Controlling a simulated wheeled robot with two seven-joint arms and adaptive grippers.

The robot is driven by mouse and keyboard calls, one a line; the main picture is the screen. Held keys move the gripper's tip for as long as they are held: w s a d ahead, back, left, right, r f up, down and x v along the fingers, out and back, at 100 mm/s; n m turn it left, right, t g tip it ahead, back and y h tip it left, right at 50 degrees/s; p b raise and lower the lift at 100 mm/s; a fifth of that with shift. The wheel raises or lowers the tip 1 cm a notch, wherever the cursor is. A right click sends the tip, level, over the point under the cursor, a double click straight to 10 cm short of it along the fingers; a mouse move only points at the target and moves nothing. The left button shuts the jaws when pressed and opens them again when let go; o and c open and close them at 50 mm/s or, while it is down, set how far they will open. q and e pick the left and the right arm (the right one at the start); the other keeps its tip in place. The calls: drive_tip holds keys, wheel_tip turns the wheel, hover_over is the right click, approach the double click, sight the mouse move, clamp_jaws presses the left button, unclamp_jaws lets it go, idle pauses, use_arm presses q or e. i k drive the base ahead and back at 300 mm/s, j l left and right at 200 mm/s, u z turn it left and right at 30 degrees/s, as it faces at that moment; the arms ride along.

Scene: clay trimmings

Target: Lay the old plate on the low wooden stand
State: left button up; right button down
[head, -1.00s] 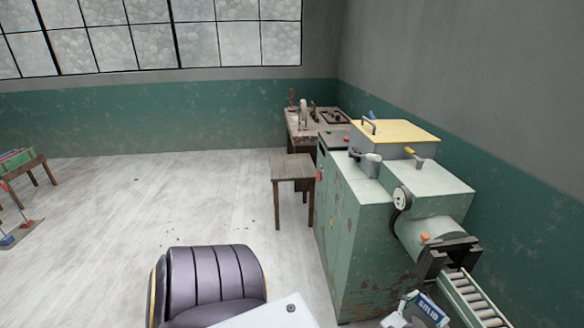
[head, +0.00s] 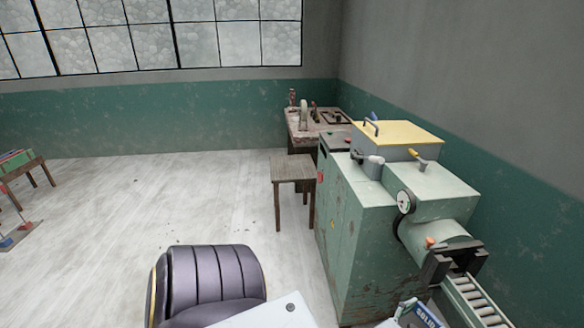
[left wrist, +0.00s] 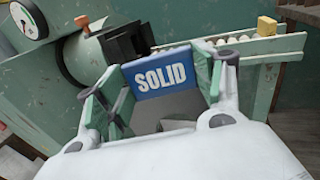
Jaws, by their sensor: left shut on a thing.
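A blue plate with white "SOLID" lettering shows in the left wrist view (left wrist: 165,80) and at the bottom edge of the head view (head: 420,316), partly cut off. My left gripper (left wrist: 160,88) is shut on this plate, a finger at each side. The plate is in front of the green machine, apart from the stand. A low wooden stand (head: 293,170) with a square top and thin legs stands on the floor at the machine's left side. Its top looks bare. My right gripper is not in view.
The green machine (head: 350,230) with a yellow lid (head: 400,138) and a roller conveyor (head: 474,302) fills the right side. A cluttered workbench (head: 315,122) is behind the stand. A purple chair (head: 215,280) is in front. The pale floor left of the stand is clear.

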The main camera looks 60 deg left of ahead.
sight(290, 170)
drive_tip(key=j, duration=0.75)
drive_tip(key=i+j, duration=0.15)
drive_tip(key=j, duration=1.3)
drive_tip(key=i+j, duration=0.15)
drive_tip(key=j, duration=1.3)
drive_tip(key=i+j+u, duration=0.1)
drive_tip(key=j, duration=0.65)
drive_tip(key=i+j, duration=0.15)
drive_tip(key=j, duration=0.6)
drive_tip(key=i+j, duration=0.1)
drive_tip(key=j, duration=0.6)
